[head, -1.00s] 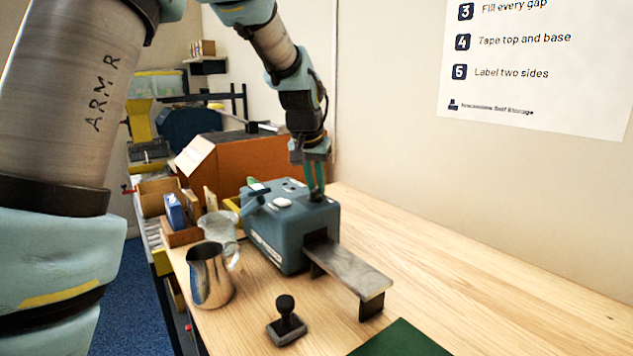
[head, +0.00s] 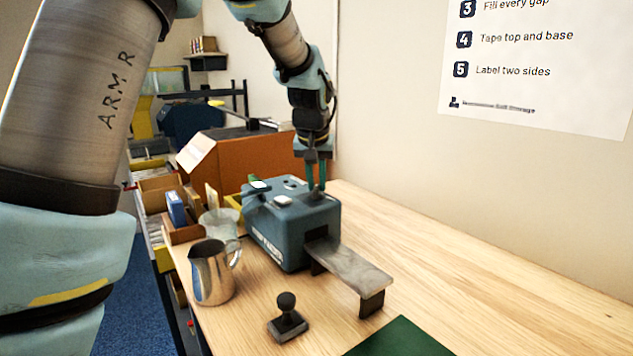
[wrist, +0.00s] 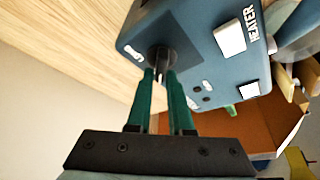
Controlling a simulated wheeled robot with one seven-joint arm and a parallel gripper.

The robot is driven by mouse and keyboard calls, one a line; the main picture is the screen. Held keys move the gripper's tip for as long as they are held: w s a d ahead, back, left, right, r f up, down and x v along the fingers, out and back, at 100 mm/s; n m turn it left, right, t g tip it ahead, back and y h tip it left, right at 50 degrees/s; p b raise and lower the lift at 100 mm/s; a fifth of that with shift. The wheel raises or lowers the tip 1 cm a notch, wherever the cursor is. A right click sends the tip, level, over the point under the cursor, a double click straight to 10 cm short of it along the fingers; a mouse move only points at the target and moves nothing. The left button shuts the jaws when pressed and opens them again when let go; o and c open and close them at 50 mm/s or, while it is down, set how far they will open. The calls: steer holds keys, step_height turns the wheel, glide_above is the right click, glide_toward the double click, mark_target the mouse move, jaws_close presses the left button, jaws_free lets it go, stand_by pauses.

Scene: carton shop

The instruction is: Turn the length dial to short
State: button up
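The blue-grey tape machine (head: 298,236) stands on the wooden bench, its top facing up. Its length dial (wrist: 160,56) is a small dark knob on a dark patch of the top, with a white mark beside it in the wrist view. My gripper (head: 317,189) points down at the right part of the machine's top. In the wrist view its two green fingers (wrist: 160,72) are close together, with their tips at the sides of the dial's knob. The fingers partly hide the knob, so I cannot read its pointer.
A grey metal outfeed plate (head: 348,268) juts from the machine's front. A metal pitcher (head: 211,275) and a black hand stamp (head: 287,318) stand in front of it. A green mat (head: 400,340) lies at the front; the bench's right side is clear.

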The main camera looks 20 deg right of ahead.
steer(key=o, duration=0.4)
steer(key=b+v, duration=0.2)
steer(key=v, duration=0.8)
steer(key=shift+s+r, duration=0.15)
steer(key=shift+r, duration=0.25)
